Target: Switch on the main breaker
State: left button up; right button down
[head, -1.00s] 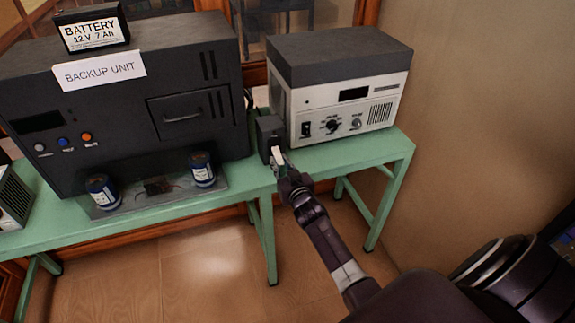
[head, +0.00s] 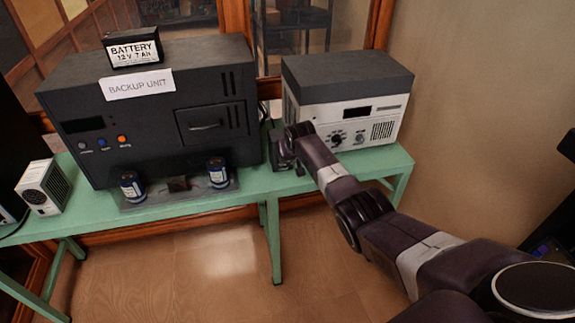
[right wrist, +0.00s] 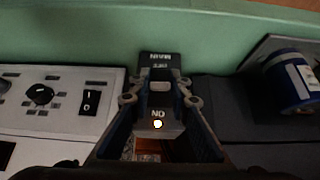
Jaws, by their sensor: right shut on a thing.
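The main breaker (right wrist: 162,61) is a small dark box on the green bench, marked MAIN and ON, with the lettering upside down in the right wrist view. A pale light glows beside the word ON. A light lever (right wrist: 160,87) stands between the fingertips of my right gripper (right wrist: 160,101), which is shut on it. In the head view my right gripper (head: 289,163) is at the breaker, and my arm hides much of both. The lever is hidden there. My left gripper is not in view.
The black backup unit (head: 150,115), with a battery (head: 133,48) on top, stands left of the breaker. A white unit with knobs (head: 360,125) stands close on the right. The green bench (head: 95,228) has little free room.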

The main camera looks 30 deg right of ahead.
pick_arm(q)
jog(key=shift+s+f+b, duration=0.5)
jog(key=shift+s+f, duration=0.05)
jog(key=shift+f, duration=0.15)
pick_arm(e)
jog(key=shift+w+r+g, duration=0.1)
jog(key=shift+r+g, duration=0.1)
jog(key=shift+g, duration=0.4)
jog(key=c, duration=1.8)
grip_release()
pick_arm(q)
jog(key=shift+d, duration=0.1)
pick_arm(e)
jog(key=shift+r, duration=0.1)
jog(key=shift+r, duration=0.4)
jog(key=v, duration=1.1)
jog(key=shift+s, duration=0.25)
